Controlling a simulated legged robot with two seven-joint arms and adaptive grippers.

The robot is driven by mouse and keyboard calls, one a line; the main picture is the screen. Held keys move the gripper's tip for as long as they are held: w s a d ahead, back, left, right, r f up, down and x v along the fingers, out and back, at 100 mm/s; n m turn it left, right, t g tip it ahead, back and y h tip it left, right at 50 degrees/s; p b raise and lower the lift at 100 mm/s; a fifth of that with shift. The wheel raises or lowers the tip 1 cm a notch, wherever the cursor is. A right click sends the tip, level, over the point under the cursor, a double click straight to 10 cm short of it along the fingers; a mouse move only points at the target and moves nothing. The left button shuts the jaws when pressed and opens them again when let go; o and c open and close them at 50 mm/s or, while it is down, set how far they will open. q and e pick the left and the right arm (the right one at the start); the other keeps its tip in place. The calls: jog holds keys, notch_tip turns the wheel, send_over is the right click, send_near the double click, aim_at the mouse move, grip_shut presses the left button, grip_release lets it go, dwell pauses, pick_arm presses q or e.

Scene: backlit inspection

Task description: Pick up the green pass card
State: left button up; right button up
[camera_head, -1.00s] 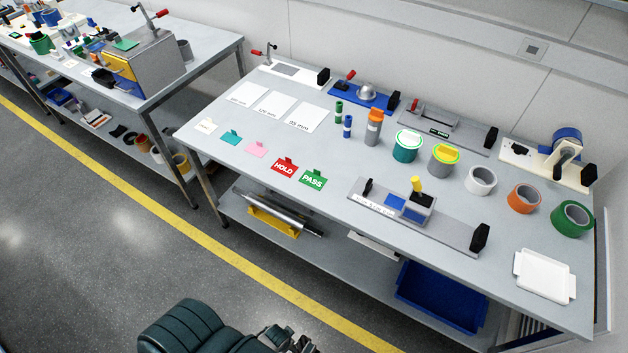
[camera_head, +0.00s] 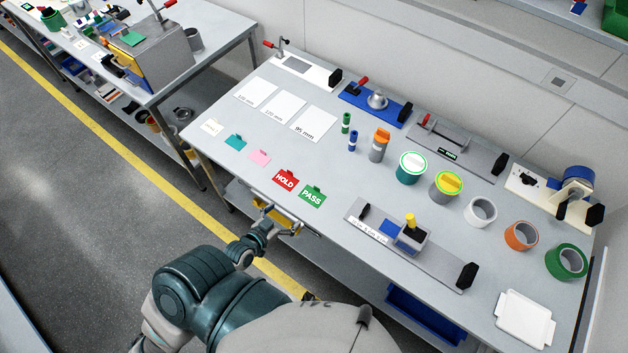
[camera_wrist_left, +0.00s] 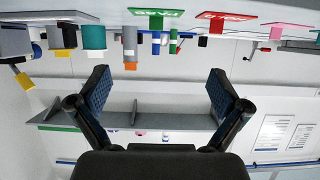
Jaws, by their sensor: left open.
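The green pass card (camera_head: 312,196) lies near the front edge of the table, just right of the red HOLD card (camera_head: 286,180). It has a small upright green tab at its back. In the left wrist view, which is upside down, the green card (camera_wrist_left: 157,12) shows at the top, beyond the fingers. My left gripper (camera_head: 280,216) is at the table's front edge, in front of the two cards and apart from them. In the left wrist view, its fingers (camera_wrist_left: 160,92) are spread with nothing between them. My right gripper is not in view.
A pink card (camera_head: 259,157) and a teal card (camera_head: 235,142) lie left of the HOLD card. A grey fixture (camera_head: 440,264) with a blue block stands to the right. The tabletop behind the pass card is clear up to the small cylinders (camera_head: 352,141).

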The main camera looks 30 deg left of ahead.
pick_arm(q)
send_near(316, 190)
jog(key=x, duration=0.2)
jog(key=shift+w+d+r, duration=0.1)
jog(key=shift+w+r, duration=0.05)
jog(key=shift+w, duration=0.3)
jog(key=shift+w+f, duration=0.3)
jog(key=shift+w, duration=0.15)
jog(key=x, duration=0.3)
jog(key=shift+w+f, duration=0.2)
jog(key=shift+w, duration=0.15)
jog(key=shift+w+d+f, duration=0.15)
jog(key=shift+w+d, duration=0.1)
jog(key=shift+w, duration=0.05)
jog(key=shift+c, duration=0.8)
jog(key=shift+s+a, duration=0.1)
jog(key=shift+a, duration=0.05)
jog(key=c, duration=1.1)
jog(key=shift+s+f, duration=0.1)
jog(key=shift+s, duration=0.05)
jog(key=c, duration=0.4)
